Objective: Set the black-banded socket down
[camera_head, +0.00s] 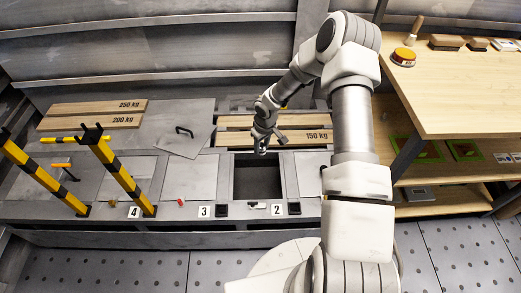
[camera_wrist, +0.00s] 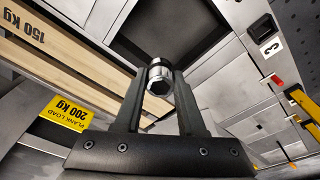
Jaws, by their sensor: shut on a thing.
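In the head view my gripper (camera_head: 264,143) hangs in the air at the back edge of an open dark compartment (camera_head: 258,185), near the planks. The socket is too small to make out clearly there.
Wooden planks marked 150 kg (camera_head: 292,138) lie behind the compartment. Closed grey lids (camera_head: 190,178) and numbered labels 2, 3 and 4 run along the deck. Yellow-black posts (camera_head: 125,178) stand at left. A wooden bench (camera_head: 455,95) with tools is at right.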

